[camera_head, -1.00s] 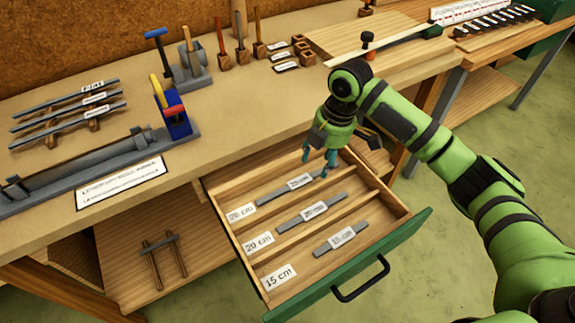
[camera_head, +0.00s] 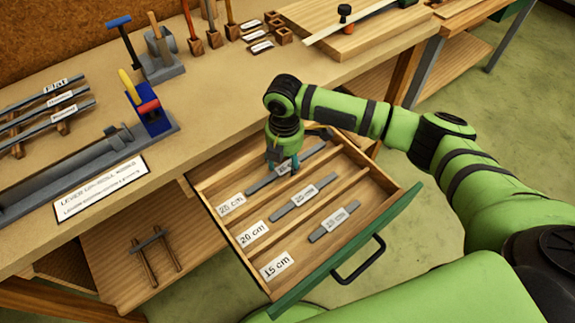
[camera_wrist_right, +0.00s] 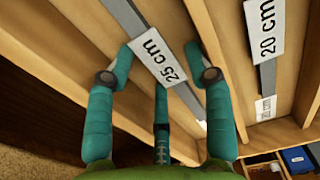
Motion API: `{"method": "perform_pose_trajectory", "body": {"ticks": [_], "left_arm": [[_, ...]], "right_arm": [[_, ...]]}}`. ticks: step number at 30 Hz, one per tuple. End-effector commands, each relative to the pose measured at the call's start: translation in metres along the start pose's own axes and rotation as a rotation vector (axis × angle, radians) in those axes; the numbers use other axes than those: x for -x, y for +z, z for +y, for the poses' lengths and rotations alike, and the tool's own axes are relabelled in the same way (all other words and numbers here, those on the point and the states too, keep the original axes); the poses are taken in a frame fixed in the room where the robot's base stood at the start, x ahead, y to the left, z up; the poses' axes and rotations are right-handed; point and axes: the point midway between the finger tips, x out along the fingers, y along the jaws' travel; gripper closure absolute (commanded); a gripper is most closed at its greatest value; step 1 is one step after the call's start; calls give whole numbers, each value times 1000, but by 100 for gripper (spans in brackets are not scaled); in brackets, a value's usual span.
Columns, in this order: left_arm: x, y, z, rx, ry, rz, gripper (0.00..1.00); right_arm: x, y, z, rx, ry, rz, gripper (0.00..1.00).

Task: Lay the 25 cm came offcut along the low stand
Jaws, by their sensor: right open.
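The 25 cm came offcut (camera_head: 260,184) is a grey strip lying in the far compartment of the open drawer (camera_head: 389,218). In the wrist view it runs diagonally under a white "25 cm" label (camera_wrist_right: 159,57). My right gripper (camera_head: 284,166) is open above it, pointing down. In the wrist view the teal fingers of my right gripper (camera_wrist_right: 158,75) lie on either side of the labelled strip; contact cannot be told. My left gripper is not in view.
Shorter strips marked 20 cm (camera_head: 303,196) and 15 cm (camera_head: 334,220) lie in the nearer compartments, split by wooden dividers. The bench top (camera_head: 225,105) overhangs the lower shelf (camera_head: 120,270). A long grey tool (camera_head: 75,175) lies along the bench edge.

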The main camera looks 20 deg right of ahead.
Motion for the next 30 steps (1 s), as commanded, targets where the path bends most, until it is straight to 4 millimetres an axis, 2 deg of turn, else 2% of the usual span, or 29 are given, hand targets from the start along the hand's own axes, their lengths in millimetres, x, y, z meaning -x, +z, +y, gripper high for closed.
{"method": "perform_pose_trajectory", "body": {"ticks": [3,4,7,8,22,26,30], "left_arm": [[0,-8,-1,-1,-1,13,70],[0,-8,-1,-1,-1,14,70],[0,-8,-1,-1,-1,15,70],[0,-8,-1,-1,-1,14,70],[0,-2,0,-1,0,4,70],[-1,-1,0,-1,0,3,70],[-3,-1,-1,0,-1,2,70]], "right_arm": [[0,0,0,0,0,0,47],[0,0,0,0,0,0,55],[0,0,0,0,1,0,95],[0,0,0,0,1,0,100],[6,0,1,-1,4,1,100],[18,0,1,-1,4,1,100],[42,0,2,-1,6,1,100]]}}
